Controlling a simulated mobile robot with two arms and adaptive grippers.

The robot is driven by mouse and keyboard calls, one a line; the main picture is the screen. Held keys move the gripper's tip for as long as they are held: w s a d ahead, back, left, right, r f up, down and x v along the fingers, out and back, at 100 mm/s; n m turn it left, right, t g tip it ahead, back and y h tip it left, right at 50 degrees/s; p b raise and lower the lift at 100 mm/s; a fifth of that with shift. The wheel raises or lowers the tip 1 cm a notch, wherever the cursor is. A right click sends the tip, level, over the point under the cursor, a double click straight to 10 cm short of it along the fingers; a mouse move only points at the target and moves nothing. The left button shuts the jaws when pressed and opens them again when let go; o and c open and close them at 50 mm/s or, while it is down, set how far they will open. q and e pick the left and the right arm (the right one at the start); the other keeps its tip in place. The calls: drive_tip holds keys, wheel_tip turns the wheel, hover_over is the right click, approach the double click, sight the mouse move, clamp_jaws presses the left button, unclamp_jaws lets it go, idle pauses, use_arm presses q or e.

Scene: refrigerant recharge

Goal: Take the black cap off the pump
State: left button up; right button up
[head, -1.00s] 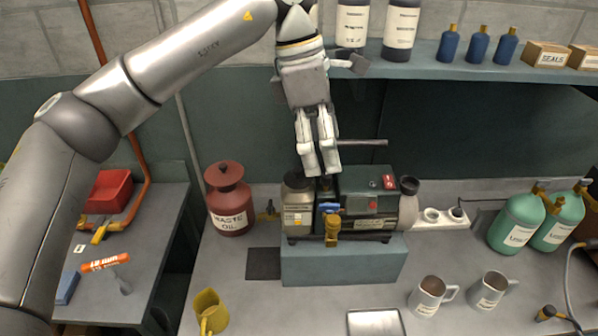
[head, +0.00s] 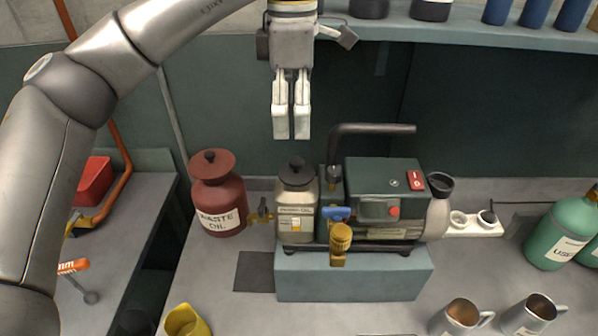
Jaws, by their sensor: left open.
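The pump (head: 383,178) has a dark green housing with a red switch, and stands on a grey-blue block. At its left end is a pale reservoir (head: 296,214) with a label. The black cap (head: 297,171) sits on top of this reservoir. My left gripper (head: 291,137) points down just above the cap in the picture, its two pale fingers open with a narrow gap and nothing between them. The fingertips look apart from the cap; their depth relative to it is hard to tell. My right gripper is not in view.
A black bent handle (head: 370,129) rises from the pump beside the cap. A red waste oil can (head: 219,205) stands to the left. A blue valve handle (head: 336,213) and brass fitting (head: 340,240) are at the pump's front. A shelf (head: 470,36) with bottles runs behind.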

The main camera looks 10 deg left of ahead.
use_arm(q)
hover_over(296, 161)
drive_tip(key=f, duration=0.3)
drive_tip(key=f+p, duration=0.1)
drive_tip(key=shift+a+f, duration=0.15)
drive_tip(key=shift+a, duration=0.1)
drive_tip(key=f, duration=0.1)
drive_tip(key=f+p, duration=0.1)
drive_tip(key=f, duration=0.1)
drive_tip(key=f+p, duration=0.1)
drive_tip(key=shift+w+d+f, duration=0.1)
drive_tip(key=shift+d+f, duration=0.15)
drive_tip(key=shift+f, duration=0.15)
drive_tip(key=shift+f+p, duration=0.3)
drive_tip(key=shift+f, duration=0.15)
drive_tip(key=c, duration=1.7)
drive_tip(key=shift+f, duration=0.1)
drive_tip(key=shift+c, duration=1)
